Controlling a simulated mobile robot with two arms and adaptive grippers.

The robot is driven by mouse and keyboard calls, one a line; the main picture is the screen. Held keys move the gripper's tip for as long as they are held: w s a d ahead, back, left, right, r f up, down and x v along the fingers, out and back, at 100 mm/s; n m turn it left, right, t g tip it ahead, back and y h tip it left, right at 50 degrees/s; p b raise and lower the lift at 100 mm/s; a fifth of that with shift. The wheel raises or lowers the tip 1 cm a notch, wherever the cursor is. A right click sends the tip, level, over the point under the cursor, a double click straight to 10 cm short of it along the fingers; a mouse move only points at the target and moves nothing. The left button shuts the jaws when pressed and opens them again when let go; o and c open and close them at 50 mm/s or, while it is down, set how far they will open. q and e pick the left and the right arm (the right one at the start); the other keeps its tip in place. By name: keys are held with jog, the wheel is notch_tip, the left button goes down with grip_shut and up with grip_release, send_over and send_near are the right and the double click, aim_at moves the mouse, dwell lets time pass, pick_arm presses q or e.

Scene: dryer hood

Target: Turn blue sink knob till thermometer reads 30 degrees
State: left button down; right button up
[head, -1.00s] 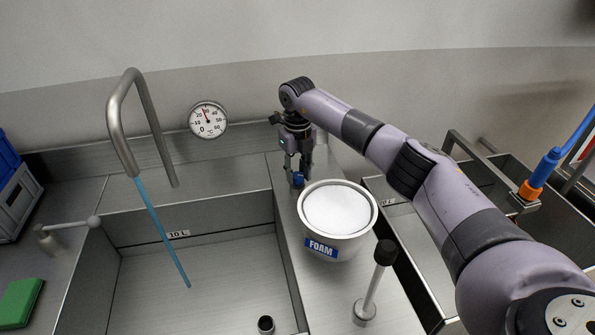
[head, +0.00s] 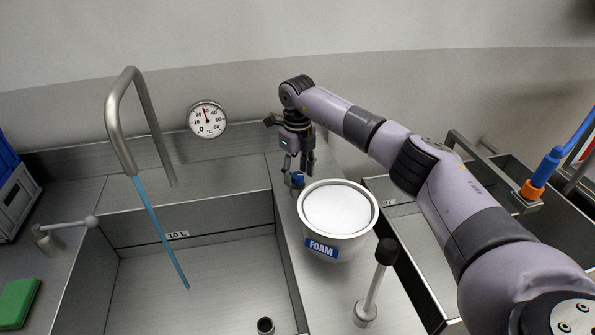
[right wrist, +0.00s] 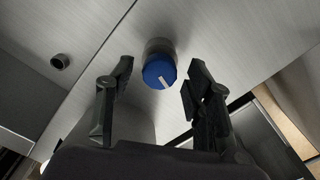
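The blue sink knob (head: 298,179) stands on the steel ledge behind the foam tub; in the right wrist view its blue cap (right wrist: 159,73) shows a white pointer line. My right gripper (head: 299,173) is over the knob. In the right wrist view the gripper (right wrist: 157,85) is open, its fingers apart, with the cap between and slightly ahead of the tips and visible gaps on both sides. The round thermometer (head: 207,119) hangs on the back wall; its needle points nearly straight up, slightly left, around the 20 mark. My left gripper is not in view.
A white FOAM tub (head: 338,213) stands close in front of the knob. A black-topped lever (head: 376,277) rises from the ledge. Water runs from the curved faucet (head: 118,130) into the left sink (head: 200,280). A green sponge (head: 17,303) lies at the left.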

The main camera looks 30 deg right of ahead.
aim_at(297, 175)
notch_tip(297, 175, up, 12)
dwell(0.7)
dwell(0.4)
